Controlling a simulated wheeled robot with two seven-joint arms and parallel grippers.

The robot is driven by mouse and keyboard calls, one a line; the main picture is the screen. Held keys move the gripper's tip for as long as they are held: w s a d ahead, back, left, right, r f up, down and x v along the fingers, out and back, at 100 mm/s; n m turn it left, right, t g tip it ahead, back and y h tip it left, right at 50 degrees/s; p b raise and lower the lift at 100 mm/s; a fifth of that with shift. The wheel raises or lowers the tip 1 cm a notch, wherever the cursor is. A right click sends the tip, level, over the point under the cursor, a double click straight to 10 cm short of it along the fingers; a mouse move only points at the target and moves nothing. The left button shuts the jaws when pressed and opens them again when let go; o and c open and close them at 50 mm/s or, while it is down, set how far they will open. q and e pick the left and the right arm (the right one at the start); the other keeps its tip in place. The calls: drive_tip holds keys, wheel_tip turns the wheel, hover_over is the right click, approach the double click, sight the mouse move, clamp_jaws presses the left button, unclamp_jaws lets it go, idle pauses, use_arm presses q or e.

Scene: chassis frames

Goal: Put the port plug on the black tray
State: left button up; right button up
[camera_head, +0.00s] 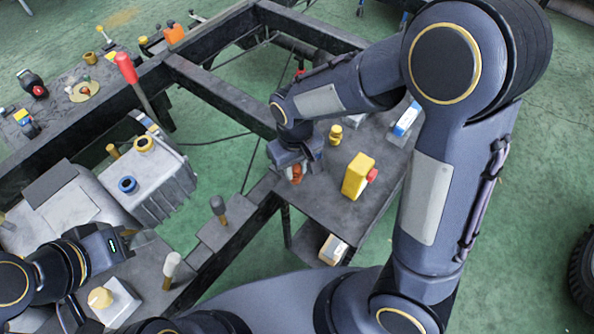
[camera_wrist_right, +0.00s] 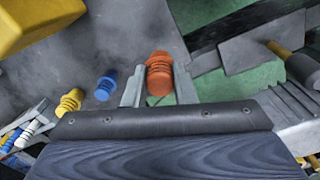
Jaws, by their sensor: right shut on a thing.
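An orange port plug (camera_wrist_right: 159,74) is held between the two fingers of my right gripper (camera_wrist_right: 158,88) in the right wrist view. In the head view, the plug (camera_head: 297,173) shows just below my right gripper (camera_head: 290,165), by the left edge of the dark tray-like surface (camera_head: 322,200). I cannot tell whether the plug touches that surface. In the wrist view, a blue plug (camera_wrist_right: 106,86) and a yellow plug (camera_wrist_right: 70,102) stand on the dark surface (camera_wrist_right: 125,35) beside the gripper. My left gripper (camera_head: 130,240) is at the lower left; its fingers are unclear.
A yellow box with a red knob (camera_head: 357,175) and a blue-white item (camera_head: 406,120) stand on the dark surface. Several tool handles stick up nearby. The tray's front middle is clear.

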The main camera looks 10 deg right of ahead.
sight(297, 174)
drive_tip(key=shift+w+d+f, duration=0.2)
drive_tip(key=shift+w+f, duration=0.25)
drive_tip(key=shift+f, duration=0.1)
drive_tip(key=shift+w+d+f, duration=0.1)
drive_tip(key=shift+w+f, duration=0.05)
drive_tip(key=shift+f, duration=0.8)
drive_tip(key=shift+w+f, duration=0.1)
drive_tip(key=shift+f, duration=0.8)
drive_tip(key=shift+f+b, duration=0.2)
drive_tip(key=shift+b, duration=0.1)
drive_tip(key=o, duration=1)
drive_tip(key=shift+r, duration=0.1)
